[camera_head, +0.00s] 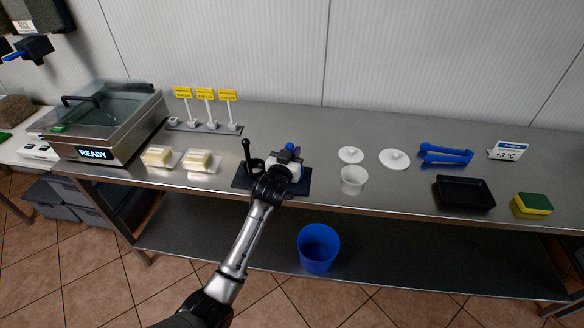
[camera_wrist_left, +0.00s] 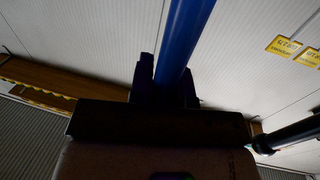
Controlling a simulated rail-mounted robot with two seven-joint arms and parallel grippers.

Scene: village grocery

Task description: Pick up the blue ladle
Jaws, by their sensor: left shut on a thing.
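The blue ladle shows as a thick blue handle (camera_wrist_left: 183,40) rising through the left wrist view. In the head view only a short blue part (camera_head: 291,147) shows above my gripper. My left gripper (camera_head: 283,163) is shut on this handle, above a dark mat (camera_head: 297,190) on the steel counter. The fingers (camera_wrist_left: 165,85) look dark in the wrist view. The ladle's bowl is hidden. A white container (camera_head: 295,172) shows partly behind the gripper. My right gripper is not in view.
A black upright handle (camera_head: 247,152) stands just left of the gripper. A white cup (camera_head: 353,180) and white lids (camera_head: 394,159) lie to the right, with blue tongs (camera_head: 445,154) and a black tray (camera_head: 464,193) further on. Butter blocks (camera_head: 203,160) lie left.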

